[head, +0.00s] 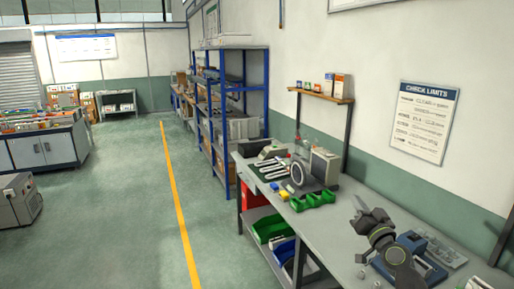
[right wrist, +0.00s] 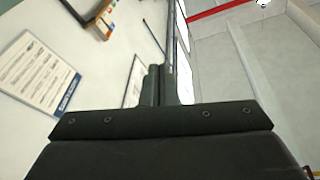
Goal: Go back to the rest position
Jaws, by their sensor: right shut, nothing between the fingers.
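My right gripper (head: 366,208) is raised above the near end of the grey workbench (head: 343,225), its fingers pointing up. In the right wrist view its dark fingers (right wrist: 163,84) are together and nothing shows between them. My left gripper is in neither view. The bench holds a blue device (head: 420,257) beside my right arm, and farther back white tubes (head: 272,168) on a dark mat and a round, ring-like part (head: 298,174).
A wooden wall shelf (head: 321,96) and a check limits poster (head: 423,121) are on the wall.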

